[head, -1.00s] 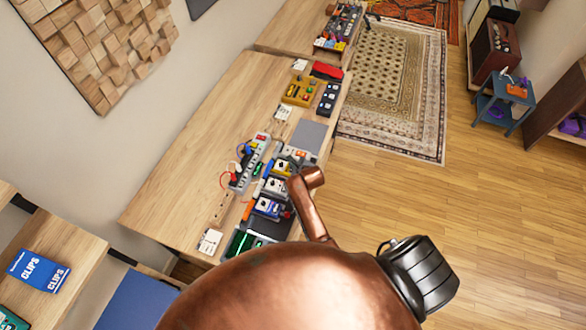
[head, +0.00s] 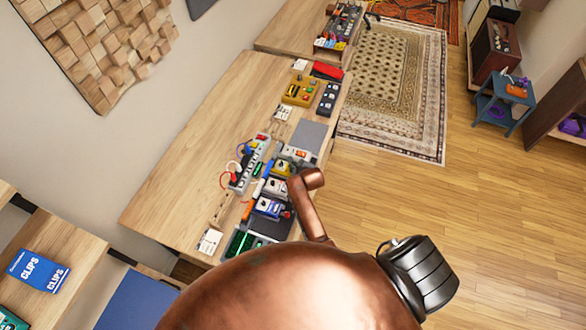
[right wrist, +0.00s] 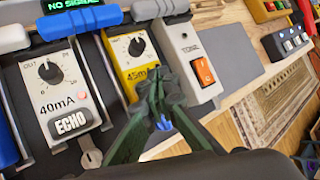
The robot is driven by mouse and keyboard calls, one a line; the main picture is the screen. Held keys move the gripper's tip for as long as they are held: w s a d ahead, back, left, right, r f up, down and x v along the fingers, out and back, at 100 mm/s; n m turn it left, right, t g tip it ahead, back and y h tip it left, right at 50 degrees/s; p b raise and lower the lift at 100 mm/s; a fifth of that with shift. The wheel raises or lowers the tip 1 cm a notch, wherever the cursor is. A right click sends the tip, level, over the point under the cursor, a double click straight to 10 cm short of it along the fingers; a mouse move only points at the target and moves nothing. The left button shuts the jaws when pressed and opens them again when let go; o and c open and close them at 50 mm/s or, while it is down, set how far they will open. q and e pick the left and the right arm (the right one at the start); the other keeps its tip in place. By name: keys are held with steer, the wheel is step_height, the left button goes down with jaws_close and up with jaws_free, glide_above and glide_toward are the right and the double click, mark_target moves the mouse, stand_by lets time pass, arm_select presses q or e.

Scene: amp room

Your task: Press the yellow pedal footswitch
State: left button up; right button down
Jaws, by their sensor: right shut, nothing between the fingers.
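The yellow pedal (right wrist: 131,55) is in the right wrist view, at upper middle, with a black knob and a "45m" label partly covered. In the head view the yellow pedal (head: 282,167) is small, on the desk among the other pedals. My right gripper (right wrist: 160,100) is shut and empty, its dark green fingers together over the lower end of the yellow pedal. The fingers hide the footswitch area, and I cannot tell whether they touch it. My left gripper is not in view.
A white ECHO pedal (right wrist: 62,95) stands left of the yellow one, and a grey pedal with an orange switch (right wrist: 192,60) stands right. Blue and white cable plugs (right wrist: 86,20) sit behind them. A power strip (head: 250,163) lies on the wooden desk (head: 190,150).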

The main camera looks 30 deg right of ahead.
steer(key=shift+f, duration=0.55)
stand_by(0.6)
stand_by(0.4)
steer(key=shift+r+p, duration=0.85)
steer(key=shift+r, duration=0.1)
step_height(320, 180, up, 5)
steer(key=p, duration=0.5)
steer(key=shift+r, duration=0.1)
stand_by(0.4)
